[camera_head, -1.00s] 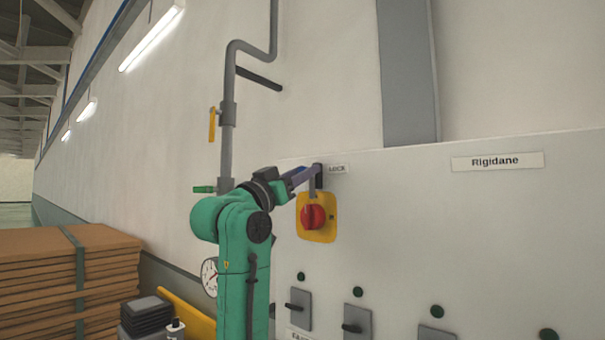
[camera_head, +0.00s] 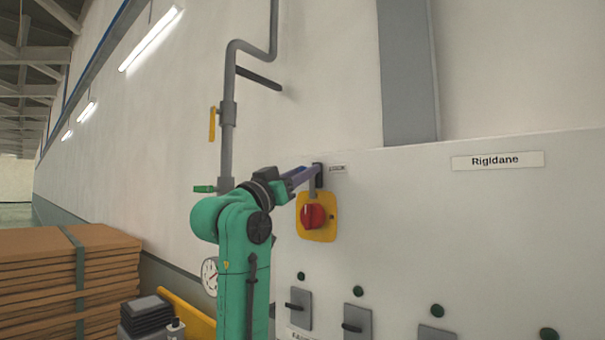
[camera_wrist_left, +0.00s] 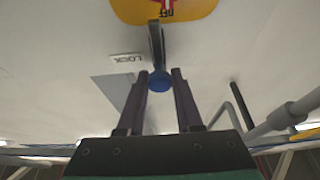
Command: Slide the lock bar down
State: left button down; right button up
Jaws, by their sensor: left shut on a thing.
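The lock bar (camera_wrist_left: 155,45) is a thin dark grey bar with a round blue knob (camera_wrist_left: 160,80) at its end. My left gripper (camera_wrist_left: 159,74) is shut on the blue knob, one finger on each side, in the left wrist view. In the head view my left gripper (camera_head: 311,171) is at the bar's upper end, beside the LOCK label (camera_head: 337,169), and partly hides the bar. Below it is a red rotary switch (camera_head: 313,216) on a yellow plate (camera_head: 320,235). The plate's OFF lettering shows in the wrist view. My right gripper is not in view.
The pale cabinet (camera_head: 450,220) carries a Rigidane label (camera_head: 498,161) and several grey switches along the bottom. A grey pipe (camera_head: 228,140) with a yellow lever runs up the wall at left. Stacked brown boards (camera_head: 45,275) stand at the lower left.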

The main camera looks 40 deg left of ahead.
pick_arm(q)
notch_tip(320, 180, down, 6)
jog(key=b, duration=0.5)
jog(key=shift+w+d+r, duration=0.1)
jog(key=shift+w, duration=0.15)
jog(key=c, duration=0.9)
grip_release()
jog(key=o, duration=0.3)
jog(key=b, duration=0.8)
send_near(311, 196)
jog(key=v, duration=0.7)
